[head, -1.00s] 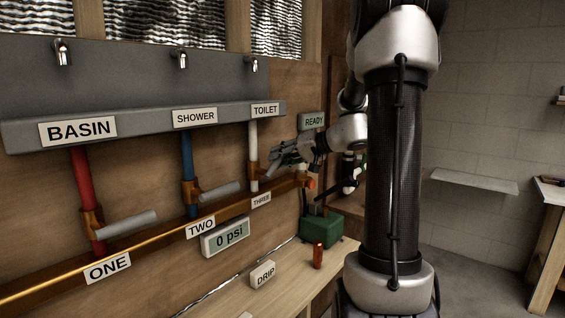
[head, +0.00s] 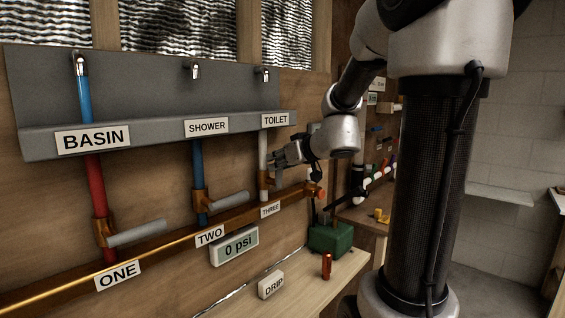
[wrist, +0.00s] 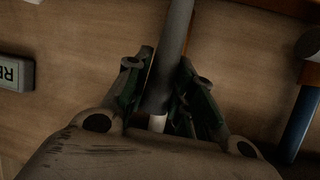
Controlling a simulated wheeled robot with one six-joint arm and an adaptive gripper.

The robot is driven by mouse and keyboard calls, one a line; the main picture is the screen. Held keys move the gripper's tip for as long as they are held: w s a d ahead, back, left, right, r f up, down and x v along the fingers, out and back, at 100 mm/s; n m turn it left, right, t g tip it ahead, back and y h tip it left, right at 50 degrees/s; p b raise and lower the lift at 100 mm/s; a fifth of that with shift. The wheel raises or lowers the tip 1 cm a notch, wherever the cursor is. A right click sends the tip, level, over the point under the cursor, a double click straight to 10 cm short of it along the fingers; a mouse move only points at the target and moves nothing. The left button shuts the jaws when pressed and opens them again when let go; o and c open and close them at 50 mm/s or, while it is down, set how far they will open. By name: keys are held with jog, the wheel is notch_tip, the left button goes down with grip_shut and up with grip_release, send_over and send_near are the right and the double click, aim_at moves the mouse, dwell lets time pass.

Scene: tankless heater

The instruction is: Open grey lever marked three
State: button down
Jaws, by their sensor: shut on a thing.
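The grey lever marked three shows in the wrist view as a grey bar (wrist: 172,60) running between my fingers. My gripper (head: 277,158) is shut on it, beside the white pipe (head: 263,153) under the TOILET sign. In the wrist view my fingers (wrist: 165,85) sit on both sides of the bar. In the head view my gripper hides most of this lever.
Grey levers one (head: 137,233) and two (head: 228,201) stick out to the right. The gauge (head: 234,246) reads 0 psi. A blue column (head: 84,98) hangs below the left tap. A green box (head: 330,238) and red cylinder (head: 326,265) stand on the bench below.

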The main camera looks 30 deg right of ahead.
jog(key=shift+s+a+f+n, duration=0.1)
jog(key=shift+s+a+n, duration=0.05)
jog(key=shift+a+n, duration=0.15)
jog(key=shift+h, duration=0.3)
jog(key=c, duration=1.2)
grip_release()
jog(key=v, duration=1.2)
jog(key=shift+f, duration=0.1)
